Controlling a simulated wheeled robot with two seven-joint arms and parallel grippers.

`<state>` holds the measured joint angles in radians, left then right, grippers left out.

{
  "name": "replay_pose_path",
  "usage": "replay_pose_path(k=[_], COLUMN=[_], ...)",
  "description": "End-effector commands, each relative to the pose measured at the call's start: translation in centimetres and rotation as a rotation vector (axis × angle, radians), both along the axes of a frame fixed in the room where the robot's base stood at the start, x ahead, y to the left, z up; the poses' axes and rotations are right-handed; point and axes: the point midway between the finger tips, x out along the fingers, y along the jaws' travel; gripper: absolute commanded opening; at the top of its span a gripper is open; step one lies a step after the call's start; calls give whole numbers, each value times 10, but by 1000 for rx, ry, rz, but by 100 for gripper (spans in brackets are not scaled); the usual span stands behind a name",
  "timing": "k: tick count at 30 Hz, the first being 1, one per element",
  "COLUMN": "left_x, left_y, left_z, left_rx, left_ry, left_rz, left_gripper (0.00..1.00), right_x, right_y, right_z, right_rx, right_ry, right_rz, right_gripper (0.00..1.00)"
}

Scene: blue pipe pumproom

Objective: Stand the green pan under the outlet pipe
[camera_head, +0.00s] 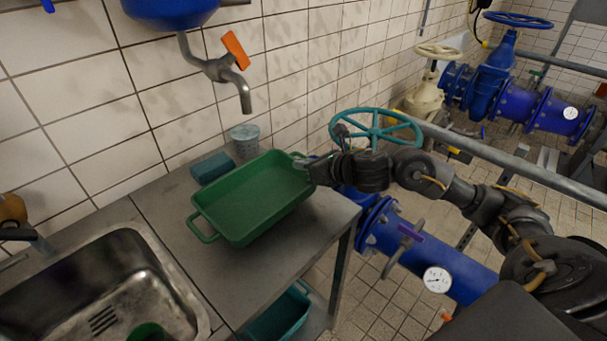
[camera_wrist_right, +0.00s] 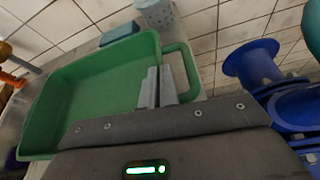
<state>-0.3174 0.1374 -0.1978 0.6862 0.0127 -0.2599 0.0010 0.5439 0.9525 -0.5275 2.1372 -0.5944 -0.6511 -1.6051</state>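The green pan (camera_head: 250,208) sits upright on the grey worktop, below and slightly right of the outlet pipe (camera_head: 244,92). The pipe is a bent grey spout with an orange lever (camera_head: 235,50), coming from a blue tank. My right gripper (camera_head: 308,170) is at the pan's right end, by its handle. In the right wrist view, its two fingers (camera_wrist_right: 158,88) stand close together on either side of the pan's (camera_wrist_right: 95,92) end wall, one inside the pan and one between wall and handle. They look shut on it. My left gripper is not in view.
A blue-grey sponge (camera_head: 211,167) and a grey cup (camera_head: 245,140) stand behind the pan by the tiled wall. A steel sink (camera_head: 150,245) is at left. A teal handwheel (camera_head: 375,128) and blue pipes (camera_head: 440,262) are right of the worktop (camera_head: 165,225).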

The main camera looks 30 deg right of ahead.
Motion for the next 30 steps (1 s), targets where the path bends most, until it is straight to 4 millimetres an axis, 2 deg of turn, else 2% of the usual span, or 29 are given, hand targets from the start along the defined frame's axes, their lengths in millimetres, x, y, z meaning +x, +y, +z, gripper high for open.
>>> replay_pose_path(k=[2, 6, 18, 23, 30], left_x=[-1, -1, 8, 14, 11], left_y=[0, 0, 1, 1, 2], left_z=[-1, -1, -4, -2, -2], left_rx=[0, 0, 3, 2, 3], left_ry=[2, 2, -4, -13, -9], left_rz=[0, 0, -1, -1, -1], left_gripper=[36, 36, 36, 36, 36], right_x=[-2, -1, -1, -2, -1], right_y=[1, 1, 1, 1, 1], right_z=[-15, -25, -28, -28, -28], right_rx=[3, 2, 1, -1, -1], right_ry=[5, 1, -1, 2, 2], right_rz=[1, 0, 2, 2, 2], right_gripper=[0, 0, 0, 23, 24])
